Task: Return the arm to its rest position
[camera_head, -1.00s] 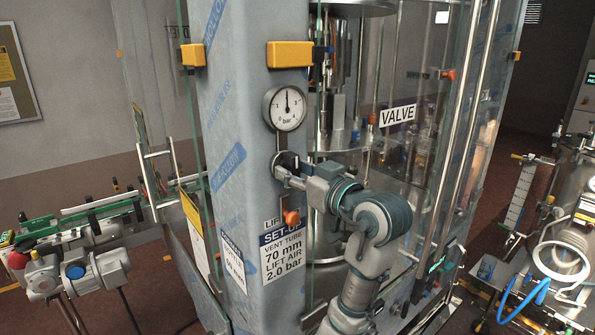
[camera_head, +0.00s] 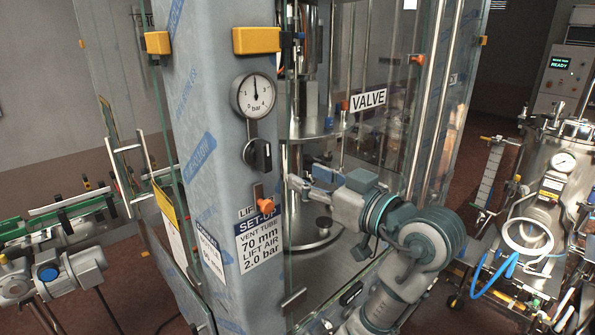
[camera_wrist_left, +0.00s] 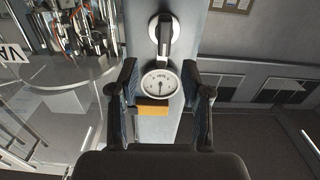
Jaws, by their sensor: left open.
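My left arm comes up from the bottom right in the head view. Its gripper (camera_head: 296,184) is beside the right edge of the film-wrapped column (camera_head: 215,180), clear of the black rotary knob (camera_head: 258,155). The knob is below the round pressure gauge (camera_head: 253,96). In the wrist view the open, empty fingers (camera_wrist_left: 160,72) stand apart, with the gauge (camera_wrist_left: 160,84) seen between them and the knob (camera_wrist_left: 164,35) beyond, apparently upside down. My right gripper is not in view.
Glass panels and a vertical steel rail (camera_head: 424,110) stand close to my arm. A VALVE sign (camera_head: 368,99) is on the glass. An orange lever (camera_head: 265,205) sits below the knob. A conveyor (camera_head: 60,215) is at left, a steel tank (camera_head: 550,185) at right.

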